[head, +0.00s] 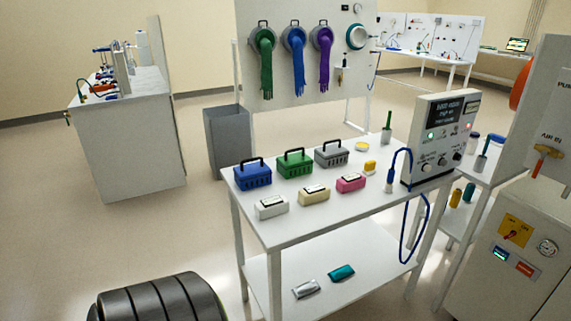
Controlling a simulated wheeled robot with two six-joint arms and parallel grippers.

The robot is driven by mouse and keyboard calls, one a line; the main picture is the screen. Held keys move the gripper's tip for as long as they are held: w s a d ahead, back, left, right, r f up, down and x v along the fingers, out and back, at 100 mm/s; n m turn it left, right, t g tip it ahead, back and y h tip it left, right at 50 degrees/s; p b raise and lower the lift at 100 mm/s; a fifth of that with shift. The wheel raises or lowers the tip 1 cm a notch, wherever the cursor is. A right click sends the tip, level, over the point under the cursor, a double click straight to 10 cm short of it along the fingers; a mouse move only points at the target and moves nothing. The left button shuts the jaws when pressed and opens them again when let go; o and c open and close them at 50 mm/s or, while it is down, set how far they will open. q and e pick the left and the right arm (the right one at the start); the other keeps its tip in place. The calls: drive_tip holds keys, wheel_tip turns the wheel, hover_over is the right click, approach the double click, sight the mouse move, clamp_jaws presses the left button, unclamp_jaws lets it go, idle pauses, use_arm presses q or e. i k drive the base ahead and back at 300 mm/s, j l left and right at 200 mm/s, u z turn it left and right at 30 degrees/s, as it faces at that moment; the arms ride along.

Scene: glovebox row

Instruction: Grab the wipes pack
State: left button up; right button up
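No pack is clearly marked as wipes. Two flat packs lie on the lower shelf of the white table (285,228): a silver one (307,289) and a teal one (341,272) to its right. On the tabletop, a white box (271,208), a cream box (314,196) and a pink box (350,183) stand in the front row, each with a dark-edged label on top; their contents cannot be told. Neither of my grippers is in view.
Blue (252,176), green (294,164) and grey (331,154) handled cases stand behind the boxes. A control unit (439,138) with a blue cable stands at the table's right. A grey bin (227,140) stands behind left.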

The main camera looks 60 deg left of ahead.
sight(316, 193)
drive_tip(key=j+u, duration=0.15)
drive_tip(key=j, duration=0.3)
drive_tip(key=i+j+u, duration=0.15)
drive_tip(key=j, duration=0.25)
drive_tip(key=i+j+u, duration=0.2)
drive_tip(key=j, duration=0.25)
drive_tip(key=j+u, duration=0.15)
drive_tip(key=j, duration=0.25)
drive_tip(key=i+j+u, duration=0.15)
drive_tip(key=j, duration=0.25)
